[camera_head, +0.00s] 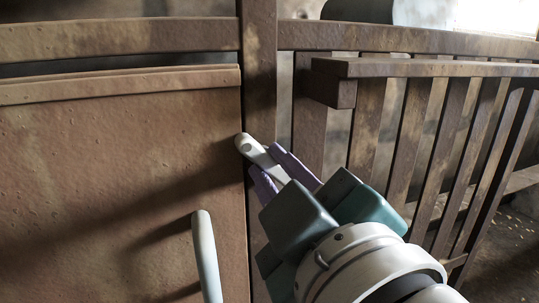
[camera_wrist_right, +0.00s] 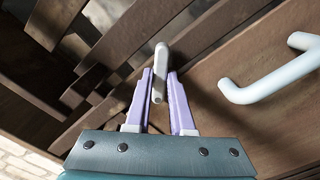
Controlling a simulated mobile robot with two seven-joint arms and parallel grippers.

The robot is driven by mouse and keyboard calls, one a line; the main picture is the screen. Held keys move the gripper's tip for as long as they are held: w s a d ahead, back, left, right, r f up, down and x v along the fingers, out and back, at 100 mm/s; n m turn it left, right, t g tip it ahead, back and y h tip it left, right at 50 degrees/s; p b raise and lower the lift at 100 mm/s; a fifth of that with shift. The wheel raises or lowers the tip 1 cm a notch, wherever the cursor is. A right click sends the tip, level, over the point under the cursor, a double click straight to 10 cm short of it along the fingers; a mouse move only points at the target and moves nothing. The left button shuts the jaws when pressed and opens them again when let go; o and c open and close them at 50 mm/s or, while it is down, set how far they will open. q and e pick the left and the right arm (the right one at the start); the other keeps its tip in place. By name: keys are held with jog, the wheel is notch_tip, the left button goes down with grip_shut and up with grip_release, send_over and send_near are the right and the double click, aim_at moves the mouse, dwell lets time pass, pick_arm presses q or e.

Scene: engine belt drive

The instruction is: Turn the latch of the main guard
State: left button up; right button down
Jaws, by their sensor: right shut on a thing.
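The latch (camera_head: 262,157) is a pale, rounded bar at the edge of a brown panel, the main guard (camera_head: 110,170), beside an upright post. My right gripper (camera_head: 275,172) has its purple fingers on either side of the latch and is shut on it. In the right wrist view the latch (camera_wrist_right: 159,75) stands between the fingertips of the right gripper (camera_wrist_right: 161,88). In the head view the latch's lower end is hidden by the gripper. My left gripper is not in view.
A pale handle (camera_head: 207,255) sticks out from the panel, left of my right gripper; it also shows in the right wrist view (camera_wrist_right: 270,85). A slatted brown guard (camera_head: 430,140) stands to the right of the brown post (camera_head: 259,70).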

jog(key=m+p, duration=0.3)
jog(key=m, duration=0.2)
jog(key=shift+r+m+p, duration=0.1)
jog(key=shift+m+p, duration=0.2)
jog(key=shift+p, duration=0.05)
jog(key=shift+m+p, duration=1.2)
jog(key=shift+m, duration=0.5)
jog(key=c, duration=0.8)
grip_release()
jog(key=shift+s, duration=0.1)
